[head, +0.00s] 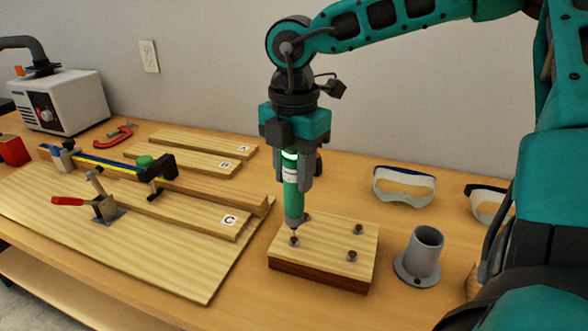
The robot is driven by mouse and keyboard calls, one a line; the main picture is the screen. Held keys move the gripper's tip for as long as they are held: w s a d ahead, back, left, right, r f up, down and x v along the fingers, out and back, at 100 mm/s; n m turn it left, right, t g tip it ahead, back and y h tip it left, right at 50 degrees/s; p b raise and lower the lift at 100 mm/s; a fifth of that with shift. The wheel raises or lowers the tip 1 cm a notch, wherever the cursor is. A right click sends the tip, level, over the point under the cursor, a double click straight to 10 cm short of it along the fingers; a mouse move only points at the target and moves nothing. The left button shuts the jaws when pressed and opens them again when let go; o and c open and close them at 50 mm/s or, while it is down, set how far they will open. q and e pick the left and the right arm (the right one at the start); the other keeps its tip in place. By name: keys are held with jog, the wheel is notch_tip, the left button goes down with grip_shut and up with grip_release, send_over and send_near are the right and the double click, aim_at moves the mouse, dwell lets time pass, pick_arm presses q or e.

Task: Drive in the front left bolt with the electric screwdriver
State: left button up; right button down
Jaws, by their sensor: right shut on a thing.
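My right gripper (292,165) is shut on the green electric screwdriver (293,195), which hangs upright with its bit down. The wooden block (325,250) stands on the bench below it. The screwdriver tip is at the front left bolt (293,241); I cannot tell whether it presses on the head. The front right bolt (351,255) and the back right bolt (358,229) stand up from the block. The back left bolt (307,216) is partly hidden behind the screwdriver. My left gripper is not in view.
A grey holder cup (422,255) stands right of the block. Safety goggles (404,186) lie behind it. Left of the block is a large board (190,270) with clamps and labelled planks (200,215). A white machine (65,103) stands at the back left.

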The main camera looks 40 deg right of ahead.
jog(key=shift+f+b, duration=0.4)
jog(key=shift+b, duration=0.1)
dwell(0.7)
jog(key=shift+f+b, duration=0.4)
jog(key=shift+b, duration=1.25)
dwell(5.2)
